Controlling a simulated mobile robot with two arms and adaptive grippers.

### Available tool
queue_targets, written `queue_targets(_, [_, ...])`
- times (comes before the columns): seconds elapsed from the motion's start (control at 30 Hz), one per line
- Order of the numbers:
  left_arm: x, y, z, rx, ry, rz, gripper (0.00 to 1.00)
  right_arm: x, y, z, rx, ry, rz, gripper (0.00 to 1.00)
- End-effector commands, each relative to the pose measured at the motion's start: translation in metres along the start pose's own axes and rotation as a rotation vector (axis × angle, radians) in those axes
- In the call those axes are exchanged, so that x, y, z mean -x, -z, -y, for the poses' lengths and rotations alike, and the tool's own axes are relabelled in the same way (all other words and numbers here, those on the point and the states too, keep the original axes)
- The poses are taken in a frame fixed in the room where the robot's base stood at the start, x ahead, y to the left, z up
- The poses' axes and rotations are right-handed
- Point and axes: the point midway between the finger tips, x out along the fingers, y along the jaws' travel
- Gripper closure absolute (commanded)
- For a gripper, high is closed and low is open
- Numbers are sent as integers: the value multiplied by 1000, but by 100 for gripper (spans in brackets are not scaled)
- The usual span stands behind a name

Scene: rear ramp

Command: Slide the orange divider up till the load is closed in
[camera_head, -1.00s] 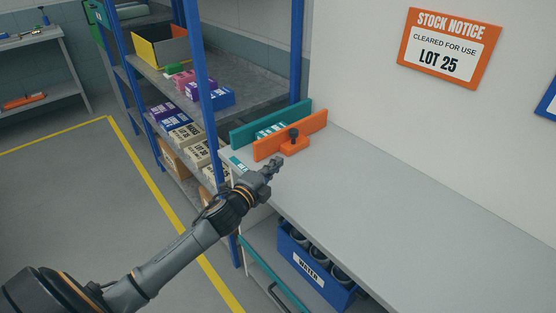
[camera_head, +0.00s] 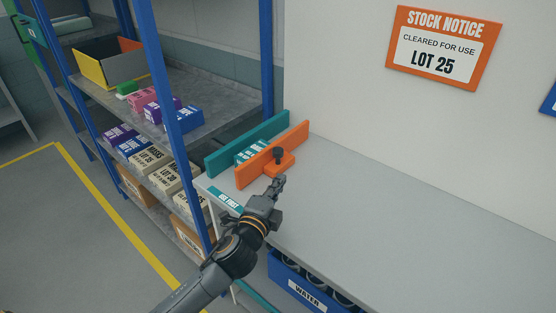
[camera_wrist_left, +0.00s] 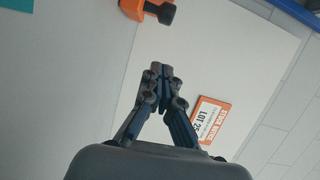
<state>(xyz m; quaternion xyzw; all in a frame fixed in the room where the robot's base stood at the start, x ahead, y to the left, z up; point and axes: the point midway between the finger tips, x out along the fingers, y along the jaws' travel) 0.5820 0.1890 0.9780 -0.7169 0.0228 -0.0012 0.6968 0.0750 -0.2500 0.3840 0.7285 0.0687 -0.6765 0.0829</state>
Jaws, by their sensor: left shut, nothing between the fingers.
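The orange divider (camera_head: 272,156) stands upright on the grey worktop (camera_head: 390,220) near its left end. An orange foot with a black knob (camera_head: 278,155) is on its near side. Behind it is a teal fence (camera_head: 246,142), with teal-and-white boxes (camera_head: 252,152), the load, between the two. My left gripper (camera_head: 280,182) is shut and empty, just in front of the divider's foot and apart from it. In the left wrist view the shut fingertips (camera_wrist_left: 161,70) show below the orange foot and knob (camera_wrist_left: 150,10). My right gripper is not in view.
A blue water crate (camera_head: 305,285) sits below the worktop. The worktop to the right is clear, against a wall with a stock notice (camera_head: 440,48).

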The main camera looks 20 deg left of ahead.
Motion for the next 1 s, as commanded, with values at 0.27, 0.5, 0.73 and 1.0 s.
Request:
queue_targets(0.27, [-56, 0, 2, -1, 1, 0, 100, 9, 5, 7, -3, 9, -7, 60])
queue_targets(0.5, [-76, -24, 1, -2, -1, 1, 100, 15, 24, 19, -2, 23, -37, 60])
queue_targets(0.73, [-81, -29, 0, 0, 0, 0, 100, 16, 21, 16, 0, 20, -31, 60])
queue_targets(1.0, [-82, -31, 0, -1, 0, 0, 100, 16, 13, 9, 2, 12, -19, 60])
